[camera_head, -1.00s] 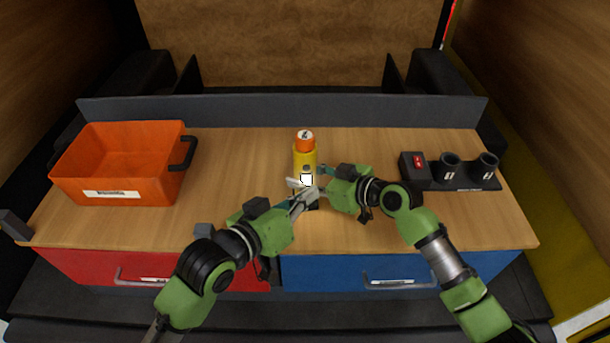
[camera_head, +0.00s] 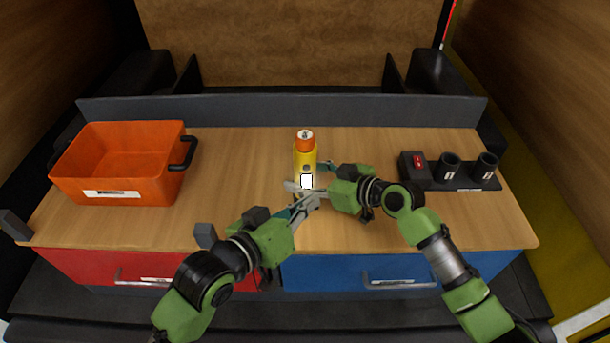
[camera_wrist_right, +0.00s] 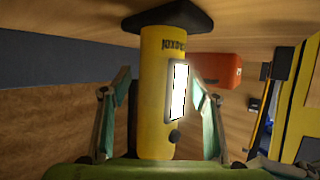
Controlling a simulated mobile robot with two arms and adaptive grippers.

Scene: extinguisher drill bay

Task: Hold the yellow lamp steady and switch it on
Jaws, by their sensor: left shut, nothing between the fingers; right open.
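The yellow lamp (camera_head: 305,158) stands upright near the middle of the bench, with an orange cap on top. Its front panel (camera_head: 306,181) glows bright white. In the right wrist view, turned upside down, the lamp (camera_wrist_right: 153,100) shows its lit panel (camera_wrist_right: 178,92), a dark round button (camera_wrist_right: 175,136) and a dark wide base (camera_wrist_right: 170,15). My right gripper (camera_head: 311,178) is open around the lamp, one finger on each side; gaps show beside the body in the wrist view. My left gripper (camera_head: 314,200) is shut and empty, just in front of the lamp.
An orange bin (camera_head: 118,178) stands at the left of the wooden bench top (camera_head: 235,170). A black holder with a red switch and two cups (camera_head: 450,185) stands at the right. A dark ledge runs along the back. Red and blue drawers are below. Bench top between bin and lamp is clear.

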